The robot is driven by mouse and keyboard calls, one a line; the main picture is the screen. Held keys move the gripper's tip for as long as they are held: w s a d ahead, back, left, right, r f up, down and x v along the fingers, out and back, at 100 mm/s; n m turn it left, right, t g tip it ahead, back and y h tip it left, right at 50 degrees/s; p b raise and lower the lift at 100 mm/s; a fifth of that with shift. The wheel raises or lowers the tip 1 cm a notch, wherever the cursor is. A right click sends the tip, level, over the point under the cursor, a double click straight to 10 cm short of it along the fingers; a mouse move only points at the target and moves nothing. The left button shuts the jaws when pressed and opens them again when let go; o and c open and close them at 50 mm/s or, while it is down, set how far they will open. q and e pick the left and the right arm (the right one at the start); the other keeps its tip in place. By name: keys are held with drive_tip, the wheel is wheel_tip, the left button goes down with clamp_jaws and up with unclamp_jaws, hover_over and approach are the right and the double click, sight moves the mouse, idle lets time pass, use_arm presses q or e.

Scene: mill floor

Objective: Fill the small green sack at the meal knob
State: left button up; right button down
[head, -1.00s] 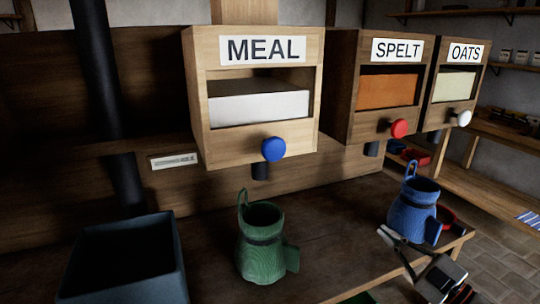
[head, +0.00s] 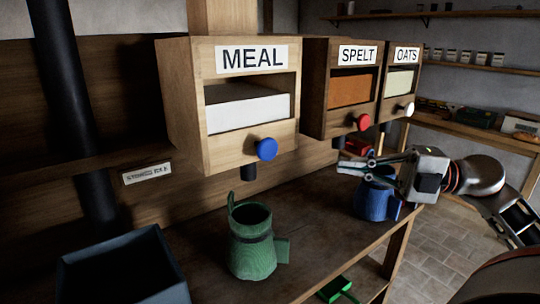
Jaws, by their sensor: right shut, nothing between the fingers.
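The small green sack (head: 252,250) stands upright and open-mouthed on the wooden bench, below the MEAL box (head: 190,105). The box has a blue knob (head: 266,149) on its front and a dark spout (head: 248,171) underneath, above the sack's mouth. White meal (head: 245,114) shows in its window. My right gripper (head: 343,165) is shut and empty. Its fingers point left, in front of the upper part of the blue sack (head: 374,200), which they partly hide; I cannot tell whether they touch it. My left gripper is out of view.
The SPELT box (head: 351,89) with a red knob and the OATS box (head: 402,85) with a white knob stand to the right. A dark open bin (head: 115,270) is at front left. A green tray (head: 338,289) lies below the bench edge. Bench room is clear between the sacks.

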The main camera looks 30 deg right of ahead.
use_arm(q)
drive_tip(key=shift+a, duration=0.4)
use_arm(e)
drive_tip(key=shift+s+a+r+n, duration=0.3)
drive_tip(key=shift+a+r, duration=0.1)
drive_tip(key=shift+a, duration=0.15)
drive_tip(key=shift+d, duration=0.1)
drive_tip(key=p, duration=0.2)
approach(264, 153)
drive_tip(key=a, duration=0.4)
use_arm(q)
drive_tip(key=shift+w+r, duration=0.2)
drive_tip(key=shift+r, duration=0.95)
use_arm(e)
drive_tip(key=shift+w+a+r, duration=0.1)
drive_tip(key=shift+w+r, duration=0.05)
drive_tip(key=shift+w, duration=0.8)
drive_tip(key=shift+w+a+r, duration=0.1)
drive_tip(key=shift+w+r, duration=0.05)
drive_tip(key=shift+w, duration=0.85)
